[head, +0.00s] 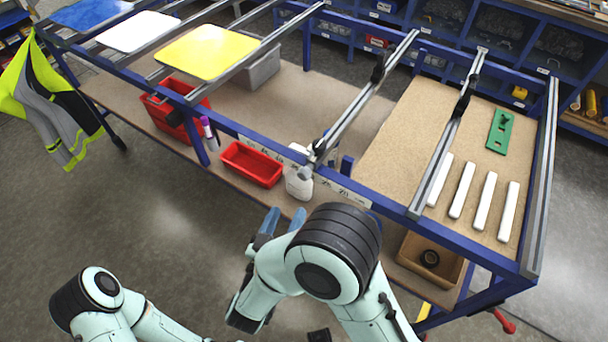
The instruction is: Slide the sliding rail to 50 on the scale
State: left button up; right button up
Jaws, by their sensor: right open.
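A grey metal rail (350,112) with black clamps crosses the blue-framed table. Its near end, with a black-and-grey fitting (318,149), sits at the front beam beside a white scale strip (345,192). The strip's numbers are too small to read surely, and its middle is partly covered by the rail end and a white bottle. My right gripper (281,222) is in front of the table, below and left of the rail's near end. Its blue-tipped fingers are apart, empty, and not touching the rail. My left arm shows at bottom left; its gripper is not visible.
Another rail (440,155) with a black clamp lies to the right, near white bars (463,190) and a green plate (499,131) on the board. Yellow (207,52), white and blue panels lie at left. A red bin (251,165) and white bottle (299,184) stand below.

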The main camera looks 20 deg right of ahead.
aim_at(303, 174)
jog(key=p+x, duration=0.2)
jog(key=x, duration=1.1)
jog(key=shift+d+f, duration=0.1)
grip_shut()
jog(key=shift+w, duration=0.1)
